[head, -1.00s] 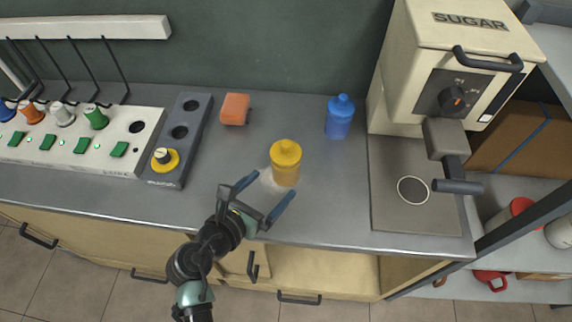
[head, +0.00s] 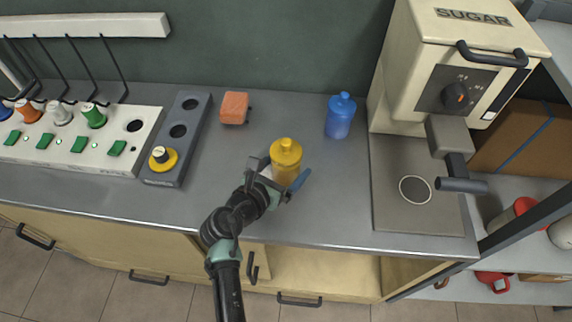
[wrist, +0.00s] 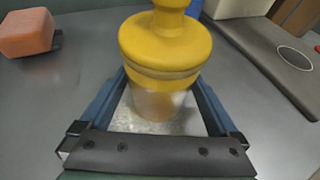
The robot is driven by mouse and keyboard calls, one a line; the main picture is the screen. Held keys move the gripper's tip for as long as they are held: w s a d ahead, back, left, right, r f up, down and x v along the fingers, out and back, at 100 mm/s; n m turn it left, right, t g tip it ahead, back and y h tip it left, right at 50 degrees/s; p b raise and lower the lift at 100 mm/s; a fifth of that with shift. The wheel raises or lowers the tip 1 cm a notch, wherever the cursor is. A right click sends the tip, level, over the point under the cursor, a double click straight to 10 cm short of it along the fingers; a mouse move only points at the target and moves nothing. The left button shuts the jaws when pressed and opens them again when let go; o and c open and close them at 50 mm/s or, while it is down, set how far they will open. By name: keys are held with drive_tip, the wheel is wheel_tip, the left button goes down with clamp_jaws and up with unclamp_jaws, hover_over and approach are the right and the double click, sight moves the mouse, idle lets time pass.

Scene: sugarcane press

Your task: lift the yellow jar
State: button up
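The yellow jar (head: 286,158) stands upright on the grey counter in the head view. In the wrist view the yellow jar (wrist: 165,50) fills the top middle, with a domed lid and knob. My gripper (head: 279,171) is at the jar's near side, its fingers on either side of the jar's lower part. The fingertips are partly hidden by the jar.
A blue bottle (head: 340,116) stands to the right behind the jar. An orange block (head: 235,108) lies to the left behind it. The sugar press (head: 440,70) stands at the right with its base plate (head: 400,218). A dark holder (head: 190,110) is at the left. The counter around the jar is clear.

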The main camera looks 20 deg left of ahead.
drive_tip(key=shift+r, duration=0.1)
drive_tip(key=c, duration=1.3)
